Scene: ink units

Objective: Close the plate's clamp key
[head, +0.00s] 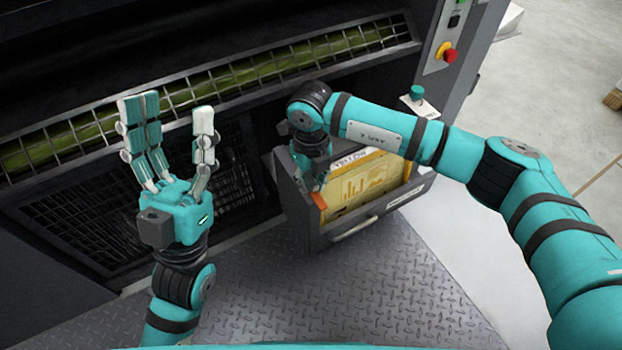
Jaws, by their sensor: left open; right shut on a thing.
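The yellow plate (365,188) with an orange printed design sits in an open dark grey drawer (335,232) of the ink unit. A small orange key (319,201) shows at the plate's left edge. My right gripper (317,186) points down over the drawer's left end and is shut on the orange key; its fingertips are partly hidden by my own wrist. I cannot tell the key's exact angle. My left gripper (172,118) is open and empty, fingers up, in front of the machine and well left of the drawer.
A wire guard (240,80) over a green roller runs along the machine. A red stop button (450,56) is on the right panel. A green knob (417,93) stands behind my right arm. The tread-plate floor (390,290) before the drawer is clear.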

